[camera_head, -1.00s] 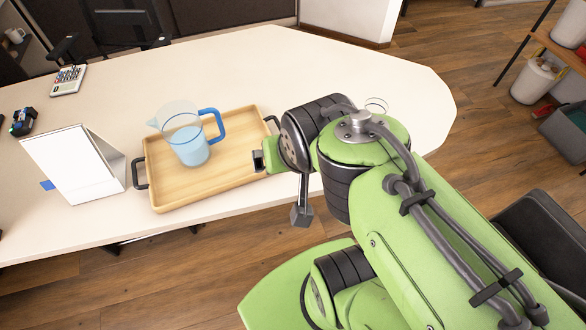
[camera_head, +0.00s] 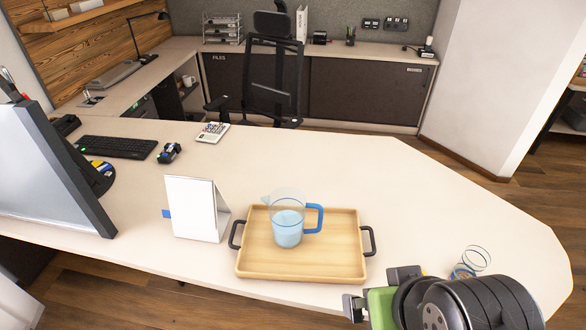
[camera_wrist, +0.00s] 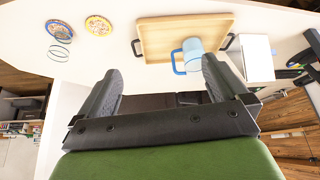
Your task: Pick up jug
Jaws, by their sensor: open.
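The jug (camera_head: 288,222) is clear with light blue contents and a blue handle on its right side. It stands upright on a wooden tray (camera_head: 344,262) with dark handles, on the white desk. My gripper (camera_head: 376,296) is at the lower right in the head view, right of the tray and apart from the jug. In the wrist view my gripper (camera_wrist: 160,85) is open and empty, its two dark fingers wide apart. The jug (camera_wrist: 192,53) shows beyond the fingers, near the right finger, with its blue handle on the left.
A white stand-up card (camera_head: 192,208) stands left of the tray. A glass (camera_head: 476,259) stands near the desk edge, close to my arm. A monitor (camera_head: 50,170), keyboard (camera_head: 115,147) and calculator (camera_head: 212,132) are farther left.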

